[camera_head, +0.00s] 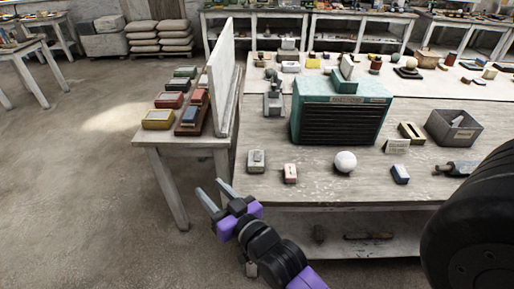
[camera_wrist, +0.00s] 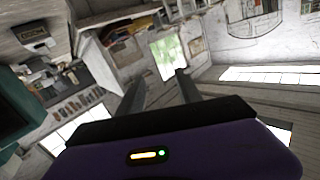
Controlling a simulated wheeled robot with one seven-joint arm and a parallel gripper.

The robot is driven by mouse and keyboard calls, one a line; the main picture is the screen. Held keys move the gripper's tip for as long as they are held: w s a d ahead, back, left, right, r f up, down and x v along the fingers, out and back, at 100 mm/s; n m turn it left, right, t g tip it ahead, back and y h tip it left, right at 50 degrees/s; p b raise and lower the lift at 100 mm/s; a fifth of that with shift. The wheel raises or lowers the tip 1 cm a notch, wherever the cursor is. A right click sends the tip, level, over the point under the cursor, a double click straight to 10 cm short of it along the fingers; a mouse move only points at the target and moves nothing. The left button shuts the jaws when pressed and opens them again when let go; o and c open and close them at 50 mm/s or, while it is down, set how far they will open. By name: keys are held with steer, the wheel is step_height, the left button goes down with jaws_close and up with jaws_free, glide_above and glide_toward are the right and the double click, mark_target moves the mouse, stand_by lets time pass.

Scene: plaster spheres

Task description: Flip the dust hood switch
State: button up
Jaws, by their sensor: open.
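A teal box with dark slats (camera_head: 340,115), which looks like the dust hood, stands on the grey worktable (camera_head: 320,195). A small grey-green box (camera_head: 257,161) sits near the table's front left, with a small pale box (camera_head: 290,173) to its right. A blue-and-white block (camera_head: 400,174) lies further right. I cannot tell which of these, if any, is the switch. My gripper (camera_head: 215,193) is open and empty, off the table's front left corner, apart from everything. In the wrist view its two fingers (camera_wrist: 160,79) point at the far room, and a teal edge (camera_wrist: 14,112) shows at left.
A white ball (camera_head: 345,161) sits between the small boxes and the blue block. A grey bin (camera_head: 454,129) stands at right. An upright white panel (camera_head: 222,85) borders the table's left, beside a side table with coloured boxes (camera_head: 158,119). Floor at left is clear.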

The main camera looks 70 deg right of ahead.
steer(key=w+d+r+m+g+p, duration=0.1)
steer(key=w+d+g, duration=0.1)
steer(key=w+d, duration=0.35)
steer(key=w+d+r+m+g+p, duration=0.1)
steer(key=w+d, duration=0.1)
steer(key=d, duration=0.7)
steer(key=m+g+y+p, duration=0.2)
steer(key=m+g+y, duration=0.25)
steer(key=g, duration=0.65)
glide_above(257, 154)
steer(key=s+a, duration=0.2)
steer(key=a, duration=0.1)
step_height(257, 154, down, 7)
steer(key=shift+h, duration=0.45)
steer(key=shift+w+p+x, duration=0.15)
steer(key=shift+p+x, duration=0.2)
steer(key=shift+x, duration=1.45)
steer(key=shift+w+p+x, duration=0.15)
steer(key=shift+p+x, duration=0.2)
steer(key=shift+x, duration=1.4)
steer(key=shift+a, duration=0.1)
jaws_close()
